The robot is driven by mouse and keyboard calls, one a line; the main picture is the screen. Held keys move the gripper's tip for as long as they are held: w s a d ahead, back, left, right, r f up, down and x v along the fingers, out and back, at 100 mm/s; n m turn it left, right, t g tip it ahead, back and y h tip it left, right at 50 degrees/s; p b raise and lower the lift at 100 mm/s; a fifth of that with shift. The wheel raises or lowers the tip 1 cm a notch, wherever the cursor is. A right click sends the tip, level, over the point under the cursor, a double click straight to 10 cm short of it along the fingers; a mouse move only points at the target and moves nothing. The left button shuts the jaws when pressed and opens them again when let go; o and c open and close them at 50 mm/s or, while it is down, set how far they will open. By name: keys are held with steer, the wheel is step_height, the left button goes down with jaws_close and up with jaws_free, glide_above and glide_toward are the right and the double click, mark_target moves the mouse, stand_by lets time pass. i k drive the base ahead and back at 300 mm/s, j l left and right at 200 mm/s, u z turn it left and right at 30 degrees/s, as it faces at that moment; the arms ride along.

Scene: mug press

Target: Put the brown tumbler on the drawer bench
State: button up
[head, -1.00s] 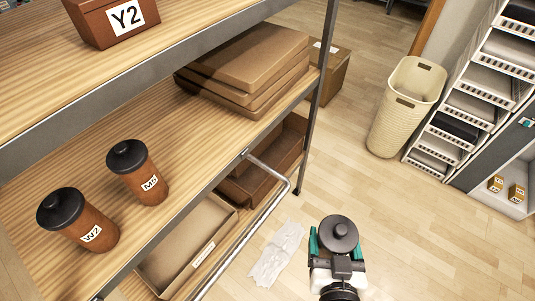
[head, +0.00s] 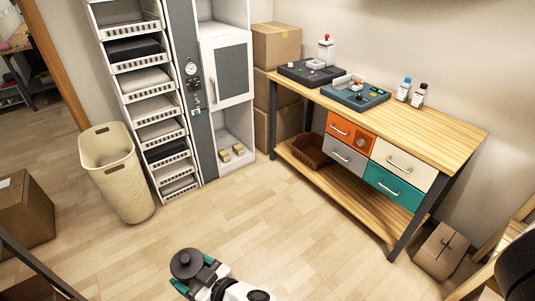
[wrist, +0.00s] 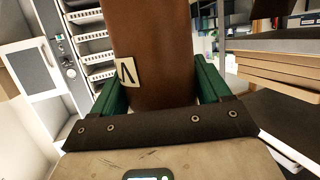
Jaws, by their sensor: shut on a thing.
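My gripper (head: 196,275) is low at the bottom of the head view, above the open floor. It is shut on the brown tumbler, whose dark round lid (head: 186,262) shows from above. In the wrist view the tumbler's brown body (wrist: 150,50) stands between the green fingers, with a pale label partly in sight. The drawer bench (head: 448,124) stands against the wall at the right, apart from the gripper. It has a wooden top and orange, grey, white and teal drawers.
On the bench top are a dark machine (head: 309,73), a teal-grey machine (head: 355,95) and two small bottles (head: 411,93). Bare wood is at its front and right. A beige basket (head: 120,180) and tray rack stand left. A carton (head: 441,250) is beside the bench. Middle floor is clear.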

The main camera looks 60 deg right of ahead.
mark_target(380, 117)
steer(key=k+z, duration=0.15)
steer(key=z, duration=1.35)
steer(key=i+l, duration=0.05)
